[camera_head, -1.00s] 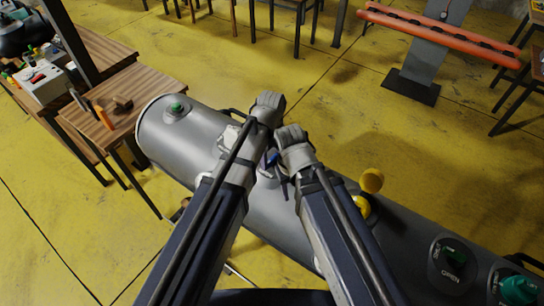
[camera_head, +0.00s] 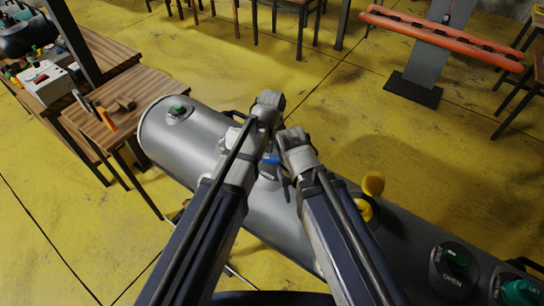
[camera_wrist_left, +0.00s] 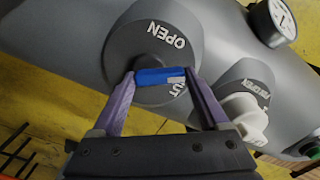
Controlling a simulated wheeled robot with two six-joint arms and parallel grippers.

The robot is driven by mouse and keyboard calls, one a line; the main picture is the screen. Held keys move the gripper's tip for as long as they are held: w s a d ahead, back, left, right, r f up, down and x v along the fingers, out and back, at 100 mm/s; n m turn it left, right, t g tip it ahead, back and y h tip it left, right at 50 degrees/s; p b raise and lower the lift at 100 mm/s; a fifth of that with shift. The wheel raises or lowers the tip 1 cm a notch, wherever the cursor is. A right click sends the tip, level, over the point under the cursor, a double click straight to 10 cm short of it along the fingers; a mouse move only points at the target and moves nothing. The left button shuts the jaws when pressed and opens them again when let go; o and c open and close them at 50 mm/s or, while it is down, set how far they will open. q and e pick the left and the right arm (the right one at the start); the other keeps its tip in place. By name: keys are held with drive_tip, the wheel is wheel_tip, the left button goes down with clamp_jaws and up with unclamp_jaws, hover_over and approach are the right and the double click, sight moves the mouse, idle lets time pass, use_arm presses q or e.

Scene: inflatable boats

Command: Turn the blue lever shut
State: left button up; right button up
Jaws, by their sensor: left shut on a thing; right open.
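The blue lever (camera_wrist_left: 160,77) sits on a round grey dial (camera_wrist_left: 122,45) on the side of a grey tank. It lies nearly level across the dial in the left wrist view. The word OPEN shows above it; a partly hidden label, seemingly SHUT, is below its right end. My left gripper (camera_wrist_left: 161,80) is shut on the lever, one purple finger at each end of it. In the head view the blue lever (camera_head: 271,160) shows between my two arms, with the left fingers mostly hidden. My right gripper (camera_head: 292,142) is open, close to the right of the lever; its fingers are hard to make out.
In the left wrist view a white knob (camera_wrist_left: 243,117) on another dial and a gauge (camera_wrist_left: 271,22) are right of the lever. In the head view, a yellow knob (camera_head: 366,208), green knob (camera_head: 457,250) and teal knob (camera_head: 520,292) line the tank (camera_head: 205,150). A wooden table (camera_head: 110,100) stands left.

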use_arm(q)
drive_tip(key=m, duration=0.6)
drive_tip(key=shift+w+d, duration=0.15)
drive_tip(key=shift+w, duration=0.25)
drive_tip(key=shift+m, duration=0.4)
drive_tip(key=o, duration=1.2)
drive_tip(key=shift+o, duration=0.2)
drive_tip(key=shift+r, duration=0.15)
use_arm(e)
drive_tip(key=shift+r, duration=0.15)
use_arm(q)
wheel_tip(320, 180, up, 8)
drive_tip(key=p, duration=0.8)
drive_tip(key=shift+f, duration=0.2)
use_arm(e)
wheel_tip(320, 180, up, 8)
drive_tip(key=shift+f, duration=0.2)
use_arm(q)
drive_tip(key=shift+f, duration=0.1)
